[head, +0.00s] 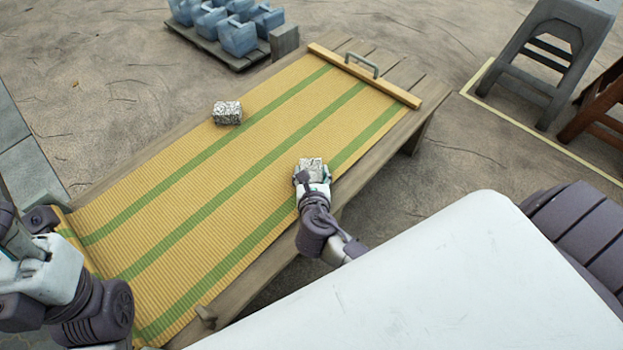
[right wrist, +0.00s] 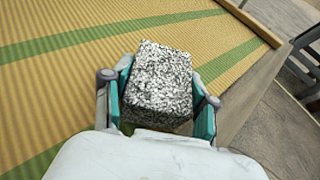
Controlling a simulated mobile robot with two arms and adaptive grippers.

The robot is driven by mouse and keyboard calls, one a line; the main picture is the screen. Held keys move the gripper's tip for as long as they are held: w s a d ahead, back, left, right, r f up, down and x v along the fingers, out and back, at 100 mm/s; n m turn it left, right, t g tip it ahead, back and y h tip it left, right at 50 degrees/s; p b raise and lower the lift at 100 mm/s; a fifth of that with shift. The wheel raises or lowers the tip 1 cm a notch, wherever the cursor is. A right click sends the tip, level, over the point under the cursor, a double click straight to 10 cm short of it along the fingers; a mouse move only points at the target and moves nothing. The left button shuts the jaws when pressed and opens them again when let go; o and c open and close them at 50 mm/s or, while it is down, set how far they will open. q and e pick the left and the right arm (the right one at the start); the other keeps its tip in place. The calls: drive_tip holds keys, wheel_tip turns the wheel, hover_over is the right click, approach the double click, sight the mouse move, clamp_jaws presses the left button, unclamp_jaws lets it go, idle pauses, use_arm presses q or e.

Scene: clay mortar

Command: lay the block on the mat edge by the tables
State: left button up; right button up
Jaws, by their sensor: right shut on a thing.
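A speckled grey block (head: 312,168) is between the fingers of my right gripper (head: 312,178), at the near long edge of the mat. In the right wrist view the block (right wrist: 158,85) fills the space between the teal fingers of the gripper (right wrist: 163,100), which is shut on it. I cannot tell whether the block touches the mat. A second speckled block (head: 227,112) lies on the mat's far side. The yellow mat (head: 200,190) with green stripes covers a low wooden table (head: 262,272). My left arm shows at the lower left; its fingertips are not clearly visible.
A wooden bar with a metal handle (head: 361,66) crosses the mat's far end. Blue jugs (head: 238,36) stand on a pallet at the back. A grey stool (head: 548,60) and a brown stool (head: 598,110) stand on the right. Much of the mat is clear.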

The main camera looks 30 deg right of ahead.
drive_tip(key=shift+f, duration=0.1)
drive_tip(key=shift+f, duration=0.1)
drive_tip(key=o, duration=1.6)
drive_tip(key=shift+f, duration=0.1)
drive_tip(key=shift+c, duration=0.2)
